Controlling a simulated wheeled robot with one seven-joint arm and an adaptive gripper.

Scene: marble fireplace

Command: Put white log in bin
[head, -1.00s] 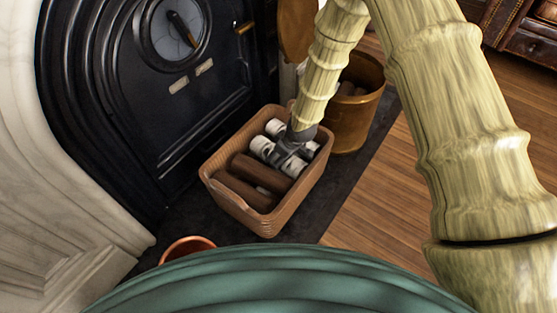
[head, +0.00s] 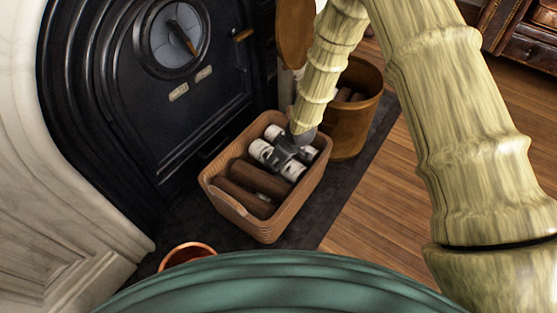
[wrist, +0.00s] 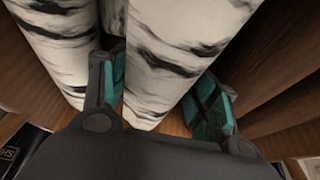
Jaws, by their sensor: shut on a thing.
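A woven tan basket (head: 228,208) holds white logs with black marks and brown logs. My gripper (head: 281,156) reaches down into it. In the wrist view my gripper (wrist: 160,90) has one dark, teal-padded finger on each side of a white log (wrist: 180,45) and is shut on it. In the head view my gripper covers the middle of this white log (head: 292,171). A second white log (wrist: 60,45) lies beside it on the left in the wrist view. A copper-brown bin (head: 347,132) with brown logs inside stands behind the basket to the right.
A black stove (head: 130,130) and white marble surround (head: 65,200) are on the left. Brown logs (head: 238,198) fill the basket's near side. A small copper vessel (head: 188,250) is in front. Clear wooden floor (head: 400,200) lies to the right.

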